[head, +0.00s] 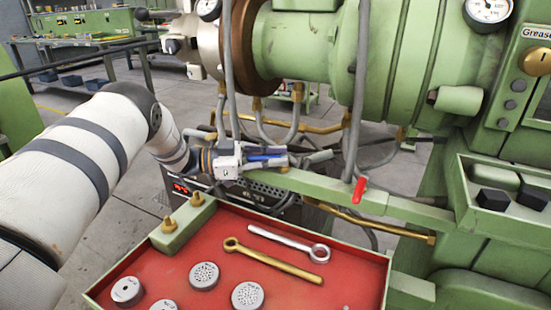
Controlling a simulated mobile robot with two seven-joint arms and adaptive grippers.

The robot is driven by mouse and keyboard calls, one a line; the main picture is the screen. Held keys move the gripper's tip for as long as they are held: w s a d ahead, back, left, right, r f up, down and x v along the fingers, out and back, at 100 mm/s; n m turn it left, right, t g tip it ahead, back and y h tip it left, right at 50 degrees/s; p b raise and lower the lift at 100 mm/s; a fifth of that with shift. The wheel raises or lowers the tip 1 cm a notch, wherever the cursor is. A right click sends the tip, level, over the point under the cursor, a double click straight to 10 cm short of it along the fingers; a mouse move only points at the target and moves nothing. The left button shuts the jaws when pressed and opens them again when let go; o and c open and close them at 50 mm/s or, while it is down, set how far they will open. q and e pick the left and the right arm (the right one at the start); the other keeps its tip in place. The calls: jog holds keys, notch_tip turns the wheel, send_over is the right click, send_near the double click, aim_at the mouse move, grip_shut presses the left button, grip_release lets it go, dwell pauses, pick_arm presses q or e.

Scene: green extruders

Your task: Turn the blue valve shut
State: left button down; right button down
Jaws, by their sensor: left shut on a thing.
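My left arm reaches in from the left and its gripper (279,158) lies at the green rail below the big green extruder barrel. The gripper is shut on the blue valve (265,154), whose blue handle shows as a narrow strip between the fingers. The fingers and gripper body hide most of the valve, so its exact angle cannot be told. My right gripper is not in view.
A red valve handle (359,190) sits farther right on the same rail. Grey hoses hang around the gripper. A red-lined tray (330,289) in front holds two wrenches (277,262) and several round metal discs. A black box with a red display (180,188) stands behind.

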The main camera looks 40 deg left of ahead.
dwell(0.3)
pick_arm(q)
jog(key=c, duration=1.6)
grip_release()
